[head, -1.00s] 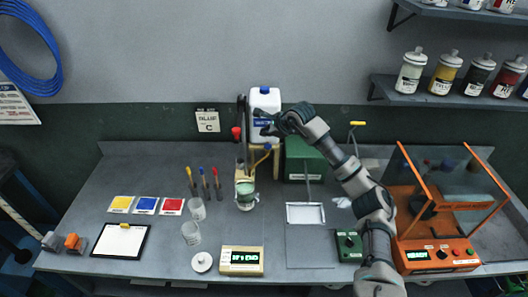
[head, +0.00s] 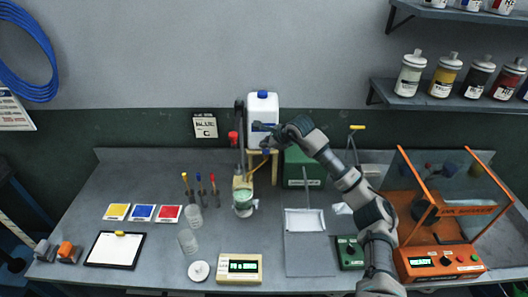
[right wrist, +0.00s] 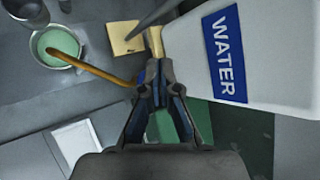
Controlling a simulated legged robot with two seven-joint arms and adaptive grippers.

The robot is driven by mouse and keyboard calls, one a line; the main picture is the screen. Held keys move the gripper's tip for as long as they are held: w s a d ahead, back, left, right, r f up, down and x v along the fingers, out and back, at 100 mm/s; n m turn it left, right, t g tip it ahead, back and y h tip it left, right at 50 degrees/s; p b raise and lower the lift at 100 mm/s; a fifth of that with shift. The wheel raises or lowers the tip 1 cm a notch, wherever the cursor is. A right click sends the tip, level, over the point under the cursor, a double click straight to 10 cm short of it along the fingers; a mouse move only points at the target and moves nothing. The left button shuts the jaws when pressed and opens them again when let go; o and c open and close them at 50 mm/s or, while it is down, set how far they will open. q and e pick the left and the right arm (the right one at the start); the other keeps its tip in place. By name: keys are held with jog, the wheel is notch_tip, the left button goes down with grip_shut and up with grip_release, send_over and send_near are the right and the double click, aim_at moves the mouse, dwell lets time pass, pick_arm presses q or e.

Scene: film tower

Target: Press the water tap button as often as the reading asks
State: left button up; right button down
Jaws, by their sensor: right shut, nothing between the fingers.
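The white water container (head: 263,108), with a blue cap and a WATER label, stands on a wooden stand at the back. It also fills the upper right of the right wrist view (right wrist: 270,45). Its brown spout (right wrist: 95,66) runs to a metal cup of green liquid (right wrist: 58,45), which also shows in the head view (head: 244,201). My right gripper (head: 267,147) is shut and empty at the front of the container. In the right wrist view its fingertips (right wrist: 155,82) are by the spout's base. They hide the tap button; contact cannot be told. My left gripper is out of view.
A cream display box (head: 240,268) at the front shows green characters too small to read. Glass beakers (head: 188,241) and a clipboard (head: 116,249) lie left. A green box (head: 304,166) and an orange machine (head: 440,259) stand right of the container.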

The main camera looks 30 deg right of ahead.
jog(key=shift+d+f, duration=0.3)
jog(key=shift+d, duration=0.5)
jog(key=shift+a+r, duration=0.2)
jog(key=shift+a, duration=0.55)
jog(key=shift+d+f, duration=0.15)
jog(key=shift+d, duration=0.2)
jog(key=shift+d+f, duration=0.35)
jog(key=shift+d, duration=0.15)
jog(key=shift+f, duration=0.1)
jog(key=shift+a, duration=0.4)
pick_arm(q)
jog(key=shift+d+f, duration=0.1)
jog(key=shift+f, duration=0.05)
